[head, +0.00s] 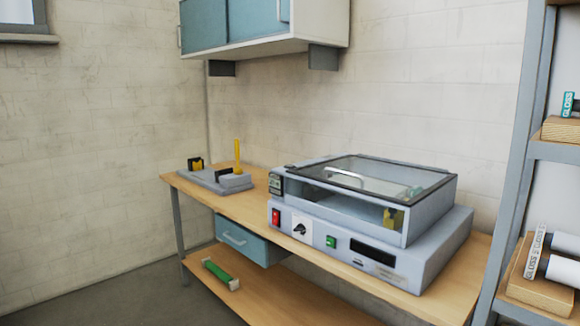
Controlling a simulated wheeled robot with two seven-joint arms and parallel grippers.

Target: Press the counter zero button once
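The roll laminator (440,255) stands on the wooden bench, a grey machine with a clear lid that is down. A small dark counter-like box (275,184) sits at the left end of its upper housing. It is too small to tell which part of it is a zero button. The front panel has a red switch (276,217), a dark knob on a white plate (300,229), a green button (331,241) and a dark display (373,252). Neither of my grippers is in view.
A grey fixture (216,180) with a yellow post (237,156) stands at the bench's (190,188) left end. A blue drawer (240,240) hangs below, and a green roll (216,272) lies on the lower shelf. A wall cabinet (250,25) hangs above; a rack (516,170) stands right.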

